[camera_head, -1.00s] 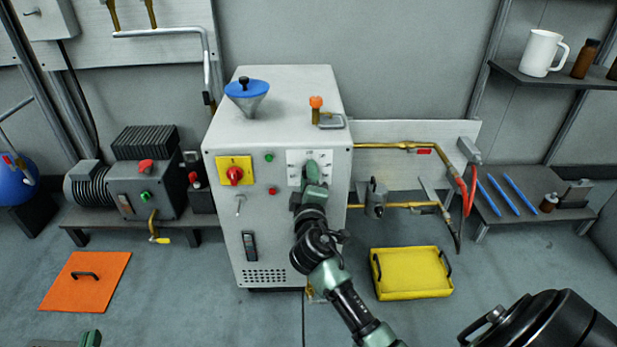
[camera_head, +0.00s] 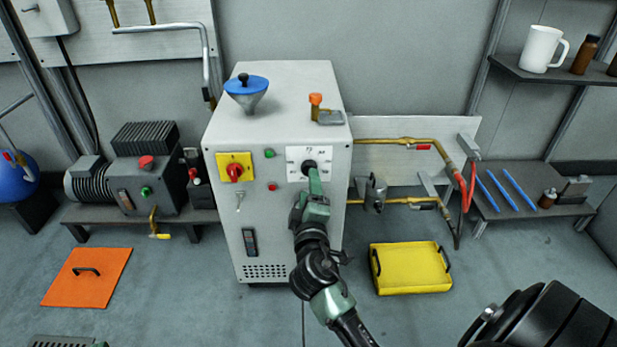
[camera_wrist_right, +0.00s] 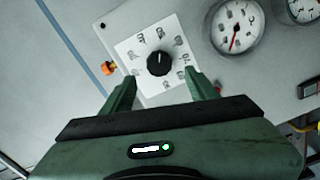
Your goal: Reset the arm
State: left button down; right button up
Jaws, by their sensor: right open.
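My right gripper (camera_head: 317,182) is in front of the grey cabinet (camera_head: 235,195), close to the white dial plate (camera_head: 296,155) with its black knob (camera_head: 309,167). In the right wrist view, its two green fingers (camera_wrist_right: 162,84) are apart with nothing between them. The knob (camera_wrist_right: 160,63) shows beyond the fingertips on the numbered plate (camera_wrist_right: 130,55), apart from the fingers. Only a small green sliver, possibly my left gripper (camera_head: 101,344), shows at the bottom left edge of the head view. Its jaws are hidden.
A yellow tray (camera_head: 410,291) and an orange panel (camera_head: 105,265) lie on the floor. A motor unit (camera_head: 140,185) stands at left.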

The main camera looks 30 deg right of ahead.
jog(key=shift+v, duration=0.85)
